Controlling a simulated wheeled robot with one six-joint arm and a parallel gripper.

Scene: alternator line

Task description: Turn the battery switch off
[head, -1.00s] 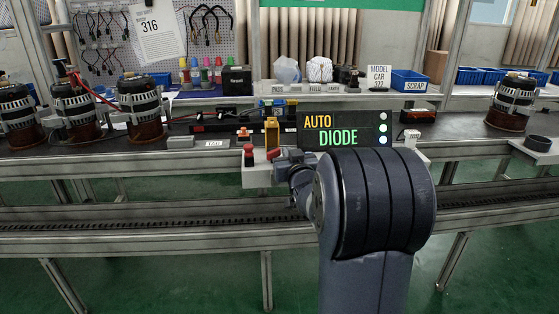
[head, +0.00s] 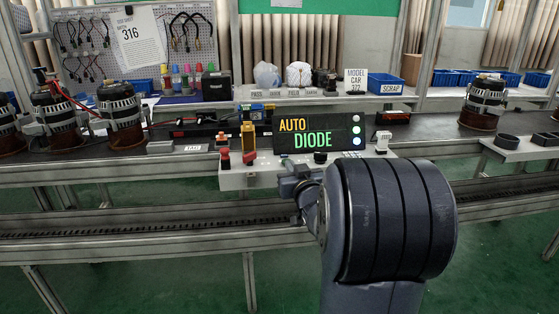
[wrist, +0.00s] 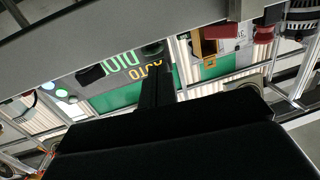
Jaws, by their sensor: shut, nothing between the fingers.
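A grey control box (head: 270,176) stands at the bench's front edge. A red round-topped control (head: 224,155) sits on its left end, with a red lever-like part (head: 250,157) beside it, below a yellow block (head: 248,135). I cannot read which one is the battery switch. In the wrist view, which is upside down, the red control (wrist: 264,35) and red lever part (wrist: 215,32) are at the upper right. My gripper (wrist: 154,78) is shut and empty, apart from both. In the head view my arm hides most of it.
A display (head: 318,133) reading AUTO DIODE stands behind the box. A black knob (head: 320,157) and a white part (head: 383,140) are to the right. Alternators (head: 121,118) stand on the bench at left, another (head: 484,103) at right.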

